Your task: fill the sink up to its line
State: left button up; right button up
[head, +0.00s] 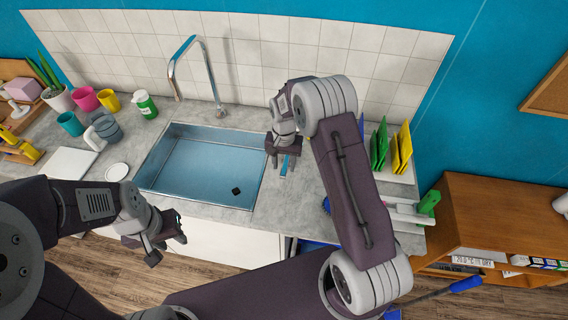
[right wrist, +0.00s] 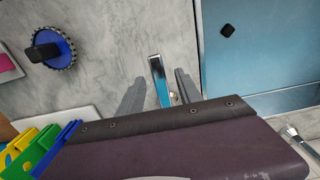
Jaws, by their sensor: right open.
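The steel sink (head: 206,163) is set in the grey counter, its basin bluish with a dark square (head: 236,190) on the floor. I cannot make out a water surface or a fill line. The chrome tap (head: 172,72) arches over its back edge, with no stream seen. My right gripper (head: 284,150) is open over the counter just right of the sink. In the right wrist view a short chrome and blue bar (right wrist: 159,80), perhaps a tap lever, lies between its fingers (right wrist: 160,92); contact is unclear. My left gripper (head: 163,246) hangs in front of the sink's cabinet; its jaw opening is unclear.
Green and yellow boards (head: 400,149) stand in a rack at the right. A round blue brush (right wrist: 52,47) lies on the counter. A wooden shelf (head: 500,220) stands further right.

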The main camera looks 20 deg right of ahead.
jog(key=shift+s+f, duration=0.1)
jog(key=shift+f, duration=0.4)
grip_shut()
dwell(1.1)
